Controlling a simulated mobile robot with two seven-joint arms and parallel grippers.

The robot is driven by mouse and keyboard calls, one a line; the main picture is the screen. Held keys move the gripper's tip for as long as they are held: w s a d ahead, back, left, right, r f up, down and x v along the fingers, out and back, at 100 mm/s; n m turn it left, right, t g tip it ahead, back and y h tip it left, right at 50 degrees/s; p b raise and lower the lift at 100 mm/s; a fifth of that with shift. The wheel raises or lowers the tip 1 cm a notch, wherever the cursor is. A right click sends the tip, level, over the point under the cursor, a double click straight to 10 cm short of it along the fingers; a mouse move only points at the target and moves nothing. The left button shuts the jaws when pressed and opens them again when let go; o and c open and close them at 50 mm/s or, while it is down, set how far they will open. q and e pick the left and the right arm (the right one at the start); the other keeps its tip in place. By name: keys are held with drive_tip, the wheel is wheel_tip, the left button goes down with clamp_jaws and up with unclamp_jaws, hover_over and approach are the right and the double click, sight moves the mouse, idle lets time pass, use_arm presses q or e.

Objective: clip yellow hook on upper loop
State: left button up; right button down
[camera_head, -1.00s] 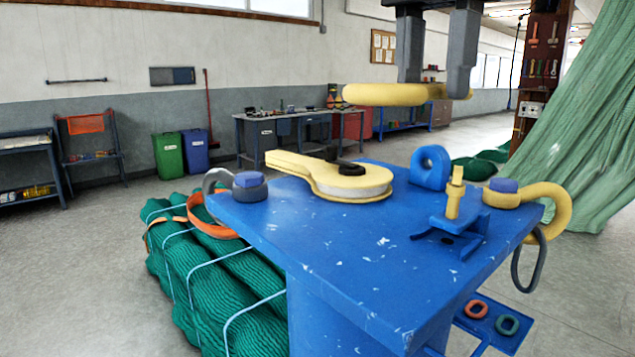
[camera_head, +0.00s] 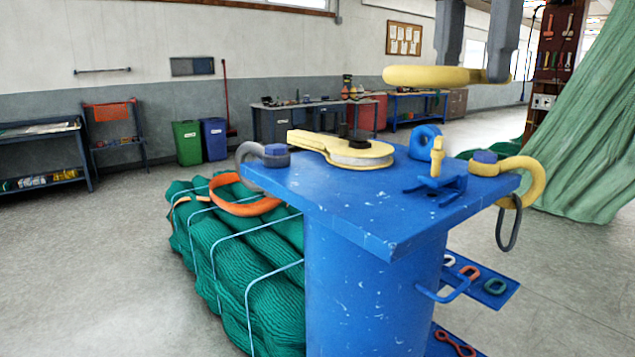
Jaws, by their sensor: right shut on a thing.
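My right gripper (camera_head: 477,50) reaches down from the top of the view, its two dark fingers on a yellow piece (camera_head: 425,75). The yellow piece is seen edge-on, so I cannot tell its full hook shape. It hangs level in the air, above the blue table in the picture. A second yellow hook (camera_head: 532,185) sits at the table's right edge, with a dark oval ring (camera_head: 508,228) hanging from it. A blue upright eye (camera_head: 424,142) stands at the table's back. I cannot tell which loop is the upper one. My left gripper is out of view.
The blue table (camera_head: 345,205) carries a yellow block with a dark knob (camera_head: 359,152), a blue bracket with a yellow pin (camera_head: 437,160) and a grey hook (camera_head: 252,168). Green net bundles (camera_head: 225,250) lie at left. A pale net (camera_head: 590,130) hangs at right.

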drive_tip(key=d+f+m, duration=0.1)
drive_tip(key=d+m, duration=0.3)
drive_tip(key=d, duration=1.8)
drive_tip(key=w+a+f+n, duration=0.2)
drive_tip(key=f+n, duration=0.6)
drive_tip(key=n, duration=0.1)
drive_tip(key=w+a+f+n, duration=0.1)
drive_tip(key=a+f+n, duration=0.1)
drive_tip(key=f+n, duration=0.65)
drive_tip(key=w+a+f+n, duration=0.2)
drive_tip(key=a+f+n, duration=0.1)
drive_tip(key=f+n, duration=0.6)
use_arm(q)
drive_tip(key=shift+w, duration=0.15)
use_arm(e)
drive_tip(key=s+a+f+n, duration=0.3)
drive_tip(key=a+f+n, duration=0.2)
drive_tip(key=n, duration=0.7)
drive_tip(key=s+a+f+n, duration=0.2)
drive_tip(key=a+f+n, duration=0.3)
drive_tip(key=f+n, duration=0.3)
drive_tip(key=shift+s+f+n, duration=0.35)
drive_tip(key=shift+s+n, duration=0.05)
drive_tip(key=shift+n, duration=1.75)
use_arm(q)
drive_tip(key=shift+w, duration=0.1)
use_arm(e)
drive_tip(key=shift+w+r, duration=0.1)
